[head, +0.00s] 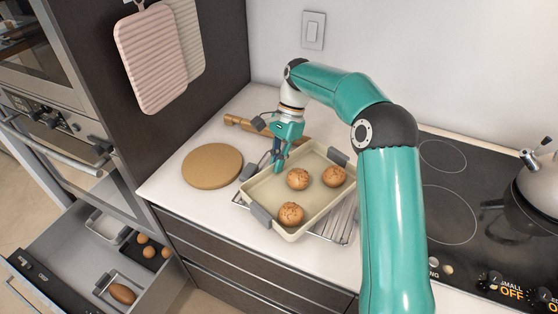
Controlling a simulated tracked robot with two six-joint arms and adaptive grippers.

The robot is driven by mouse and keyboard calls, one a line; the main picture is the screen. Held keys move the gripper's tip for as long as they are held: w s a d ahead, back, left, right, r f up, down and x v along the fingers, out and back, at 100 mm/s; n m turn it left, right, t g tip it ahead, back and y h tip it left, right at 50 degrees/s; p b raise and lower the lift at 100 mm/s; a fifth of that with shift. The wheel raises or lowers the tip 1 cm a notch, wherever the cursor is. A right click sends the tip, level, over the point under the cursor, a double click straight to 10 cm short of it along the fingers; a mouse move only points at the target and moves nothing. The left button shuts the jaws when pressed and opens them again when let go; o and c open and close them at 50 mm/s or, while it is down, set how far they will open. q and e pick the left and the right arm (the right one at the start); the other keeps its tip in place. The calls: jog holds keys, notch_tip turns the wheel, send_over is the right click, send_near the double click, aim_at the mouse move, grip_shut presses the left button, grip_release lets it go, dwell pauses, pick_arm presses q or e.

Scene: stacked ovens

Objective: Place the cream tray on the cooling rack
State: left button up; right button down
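The cream tray (312,205) holds three round brown buns and has grey grips at its edges. It lies over the wire cooling rack (344,226), turned at an angle to it. Rack wires show past the tray's right and left sides. I cannot tell whether the tray rests fully on the rack. My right gripper (277,166) points down at the tray's far left rim, very close to it. Its fingers are small and partly overlapped, so their opening and any contact with the rim are unclear. My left gripper is not in view.
A round wooden board (212,166) lies left of the tray, with a rolling pin (238,122) behind. The cooktop (450,185) and a kettle (540,185) are at right. An open drawer (70,250) holds trays and food at lower left.

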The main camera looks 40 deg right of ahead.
jog(key=c, duration=1.3)
grip_release()
jog(key=shift+w+d+r, duration=0.1)
jog(key=shift+d+r, duration=0.05)
jog(key=shift+r, duration=0.25)
jog(key=p+v, duration=0.4)
jog(key=v, duration=0.7)
jog(key=shift+r, duration=0.1)
